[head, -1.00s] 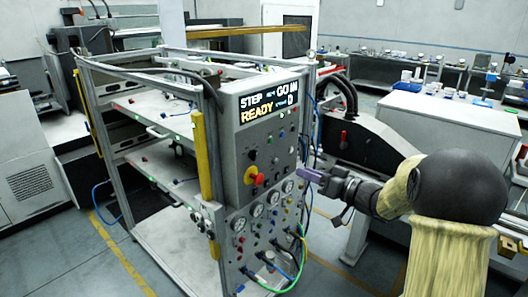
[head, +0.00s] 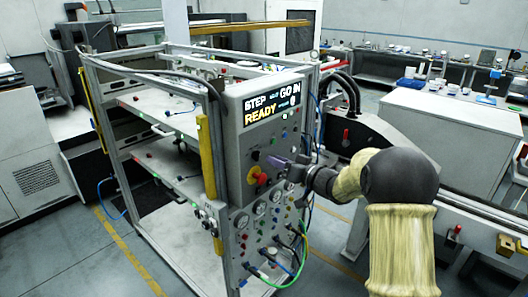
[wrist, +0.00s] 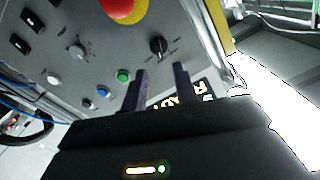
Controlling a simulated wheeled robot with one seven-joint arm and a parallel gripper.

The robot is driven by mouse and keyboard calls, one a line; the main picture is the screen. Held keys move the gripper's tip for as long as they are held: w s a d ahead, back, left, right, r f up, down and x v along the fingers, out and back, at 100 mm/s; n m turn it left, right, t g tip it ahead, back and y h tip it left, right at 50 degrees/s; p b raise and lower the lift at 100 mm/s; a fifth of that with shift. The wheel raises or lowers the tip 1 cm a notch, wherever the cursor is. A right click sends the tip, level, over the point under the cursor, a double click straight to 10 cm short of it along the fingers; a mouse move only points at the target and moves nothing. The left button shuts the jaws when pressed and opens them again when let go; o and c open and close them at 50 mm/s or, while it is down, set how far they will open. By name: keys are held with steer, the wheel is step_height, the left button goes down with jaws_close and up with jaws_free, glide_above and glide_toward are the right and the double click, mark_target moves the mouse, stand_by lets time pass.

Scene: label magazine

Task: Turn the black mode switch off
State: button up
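The black mode switch (wrist: 158,45) is a round black knob on the grey control panel (head: 231,131). In the head view the knob (head: 254,155) sits just above the red emergency button (head: 262,179) on its yellow plate. My gripper (wrist: 161,76) is open and empty in the wrist view, its two dark fingers apart, with the knob ahead of the gap between the tips. They look apart from the knob. In the head view my gripper (head: 282,163) is right of the knob, close in front of the panel. The knob's pointer angle is hard to read.
The emergency button (wrist: 122,8) is close to the knob. Blue (wrist: 103,91) and green (wrist: 123,76) buttons lie near my left finger in the wrist view. A lit display (head: 271,103) is above; gauges and hoses are below.

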mark_target(258, 152)
steer(key=p+x, duration=0.1)
steer(key=x, duration=0.5)
steer(key=shift+s+a+r+p, duration=0.1)
steer(key=shift+s+a+p, duration=0.1)
steer(key=shift+p, duration=0.1)
steer(key=shift+w+d, duration=0.25)
steer(key=shift+d, duration=0.2)
steer(key=shift+s+a, duration=0.15)
steer(key=shift+s, duration=0.05)
jaws_close()
